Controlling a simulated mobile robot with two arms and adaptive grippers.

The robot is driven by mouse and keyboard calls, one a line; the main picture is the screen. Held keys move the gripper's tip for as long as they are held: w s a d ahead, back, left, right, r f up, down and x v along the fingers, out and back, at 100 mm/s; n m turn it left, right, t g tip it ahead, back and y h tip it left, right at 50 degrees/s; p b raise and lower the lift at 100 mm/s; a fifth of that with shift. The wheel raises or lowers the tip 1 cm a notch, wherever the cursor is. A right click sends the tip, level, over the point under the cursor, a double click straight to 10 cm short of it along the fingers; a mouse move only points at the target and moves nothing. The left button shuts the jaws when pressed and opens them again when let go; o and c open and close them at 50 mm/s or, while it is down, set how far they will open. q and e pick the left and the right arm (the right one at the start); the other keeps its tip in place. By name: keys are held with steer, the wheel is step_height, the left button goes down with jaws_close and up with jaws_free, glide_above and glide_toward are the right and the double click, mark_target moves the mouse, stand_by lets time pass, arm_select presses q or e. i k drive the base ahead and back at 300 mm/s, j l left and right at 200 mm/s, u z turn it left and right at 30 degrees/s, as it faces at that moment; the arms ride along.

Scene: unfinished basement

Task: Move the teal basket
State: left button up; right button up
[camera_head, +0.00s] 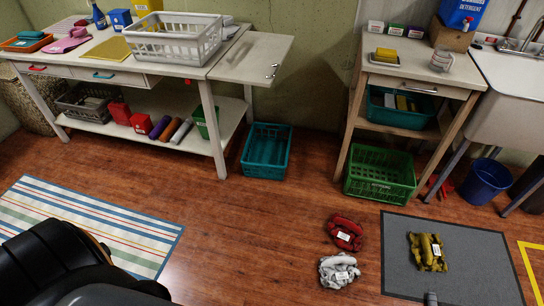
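A teal basket (266,151) with open slatted sides stands on the wood floor, just right of the left table's legs and against the back wall. It looks empty. A second teal container (385,116) sits on the lower shelf of the right-hand table, with several items in it. Neither gripper can be made out. A dark, rounded part of my own body fills the lower left corner, well apart from both teal containers.
A green basket (379,175) stands under the right table, near a blue bucket (486,181). A red cloth bundle (346,233), a grey one (338,270) and a yellow one (428,251) on a grey mat (470,275) lie ahead. Floor before the teal basket is clear.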

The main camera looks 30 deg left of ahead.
mark_target(267, 159)
steer(key=i+j, duration=0.2)
steer(key=j, duration=0.15)
steer(key=i+j, duration=0.15)
steer(key=j, duration=0.2)
steer(key=i+j, duration=0.2)
steer(key=j, duration=0.15)
steer(key=i+j, duration=0.2)
steer(key=j, duration=0.15)
steer(key=i+j, duration=0.15)
steer(key=j, duration=0.2)
